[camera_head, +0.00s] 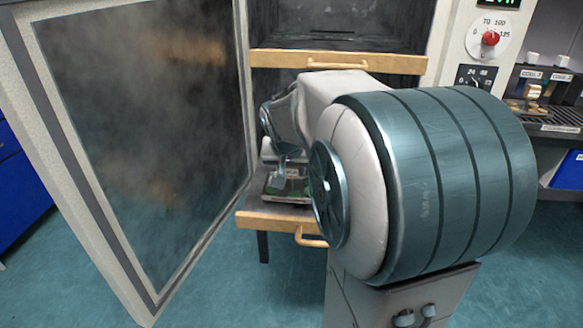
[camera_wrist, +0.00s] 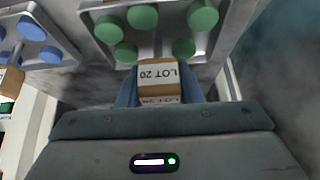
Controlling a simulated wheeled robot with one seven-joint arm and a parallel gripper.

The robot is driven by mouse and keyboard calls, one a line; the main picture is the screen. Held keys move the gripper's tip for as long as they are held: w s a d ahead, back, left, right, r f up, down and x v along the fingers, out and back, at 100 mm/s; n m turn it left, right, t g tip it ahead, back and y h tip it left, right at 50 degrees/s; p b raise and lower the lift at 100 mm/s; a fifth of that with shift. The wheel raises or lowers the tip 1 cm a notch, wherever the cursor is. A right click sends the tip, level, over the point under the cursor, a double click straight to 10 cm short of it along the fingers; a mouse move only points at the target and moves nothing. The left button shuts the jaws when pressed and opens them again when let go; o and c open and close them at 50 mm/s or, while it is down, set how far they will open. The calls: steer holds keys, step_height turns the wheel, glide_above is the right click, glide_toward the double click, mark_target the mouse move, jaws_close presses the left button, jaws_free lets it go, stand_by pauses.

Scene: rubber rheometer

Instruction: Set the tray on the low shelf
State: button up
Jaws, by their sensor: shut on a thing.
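The tray (camera_wrist: 170,42) is a grey metal plate with several green discs and a tan block handle (camera_wrist: 158,72) labelled LOT 20. My gripper (camera_wrist: 158,92) is shut on this handle, with a blue finger on each side. In the head view the tray (camera_head: 290,198) shows small and partly hidden by my arm, with my gripper (camera_head: 284,172) above it. It is over or on the low shelf (camera_head: 270,218), which has a wooden front edge. I cannot tell whether the tray touches the shelf.
A second tray (camera_wrist: 38,27) with blue discs lies at the left in the wrist view. An upper shelf (camera_head: 290,59) with a wooden front is above. The cabinet door (camera_head: 150,130) stands open at the left. A dial panel (camera_head: 488,45) is at the right.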

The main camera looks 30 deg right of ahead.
steer(key=shift+f, duration=0.15)
steer(key=shift+f+b, duration=0.55)
steer(key=shift+b, duration=0.1)
steer(key=o, duration=1.2)
steer(key=shift+r, duration=0.1)
steer(key=shift+r+p, duration=2.4)
steer(key=shift+r, duration=0.6)
